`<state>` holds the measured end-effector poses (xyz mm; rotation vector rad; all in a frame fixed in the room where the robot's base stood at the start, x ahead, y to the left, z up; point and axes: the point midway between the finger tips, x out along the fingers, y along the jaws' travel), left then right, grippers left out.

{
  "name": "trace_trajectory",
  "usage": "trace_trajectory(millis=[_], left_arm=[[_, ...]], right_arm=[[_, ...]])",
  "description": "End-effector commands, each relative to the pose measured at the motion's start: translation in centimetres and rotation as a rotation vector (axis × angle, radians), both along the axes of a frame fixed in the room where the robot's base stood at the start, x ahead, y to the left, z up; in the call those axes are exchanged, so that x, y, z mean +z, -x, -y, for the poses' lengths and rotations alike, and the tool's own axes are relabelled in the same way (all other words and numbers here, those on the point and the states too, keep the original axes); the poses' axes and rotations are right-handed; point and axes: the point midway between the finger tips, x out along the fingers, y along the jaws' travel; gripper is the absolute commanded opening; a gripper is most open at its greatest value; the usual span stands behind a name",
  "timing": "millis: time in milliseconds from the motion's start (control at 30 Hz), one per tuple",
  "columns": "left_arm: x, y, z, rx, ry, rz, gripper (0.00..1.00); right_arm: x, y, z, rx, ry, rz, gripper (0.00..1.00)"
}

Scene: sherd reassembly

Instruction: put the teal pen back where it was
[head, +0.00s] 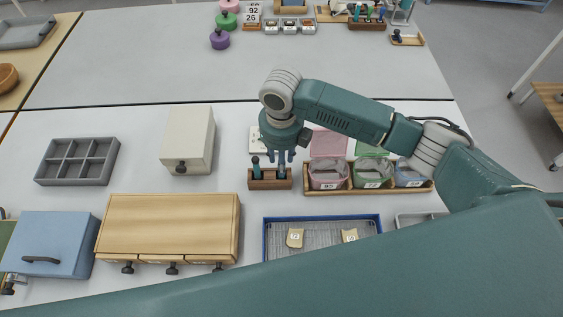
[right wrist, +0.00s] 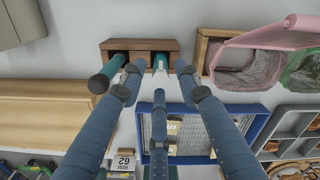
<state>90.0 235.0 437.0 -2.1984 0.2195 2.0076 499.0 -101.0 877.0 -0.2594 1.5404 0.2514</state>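A small brown wooden pen block (head: 268,184) stands on the table; it also shows in the right wrist view (right wrist: 142,45). A teal pen with a dark round end (head: 256,168) stands in its left slot, and this pen also shows in the right wrist view (right wrist: 107,72). A second teal pen with a pale end (right wrist: 160,64) is at the right slot, between my right fingertips. My right gripper (head: 279,158) points down over the block; its fingers (right wrist: 159,78) look spread, with gaps around this pen. My left gripper is out of view.
A wooden tray with pink, green and blue bins (head: 367,188) stands close right of the block. A blue-rimmed tray (head: 322,217) with sherds lies in front. A cream box (head: 188,138) and a wooden drawer unit (head: 168,226) stand left.

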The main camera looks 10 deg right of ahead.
Motion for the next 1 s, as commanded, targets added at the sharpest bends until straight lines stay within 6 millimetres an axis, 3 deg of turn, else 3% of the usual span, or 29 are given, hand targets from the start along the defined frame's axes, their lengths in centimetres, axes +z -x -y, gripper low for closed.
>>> trace_trajectory(millis=[300,500,1000], left_arm=[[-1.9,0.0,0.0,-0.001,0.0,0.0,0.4],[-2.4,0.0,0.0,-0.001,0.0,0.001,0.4],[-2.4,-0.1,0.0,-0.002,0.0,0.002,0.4]], right_arm=[[6.9,0.0,0.0,0.002,0.0,0.005,0.33],[9.8,0.1,0.0,0.001,0.001,0.003,0.33],[10.8,0.2,0.0,0.001,0.001,0.0,0.33]])
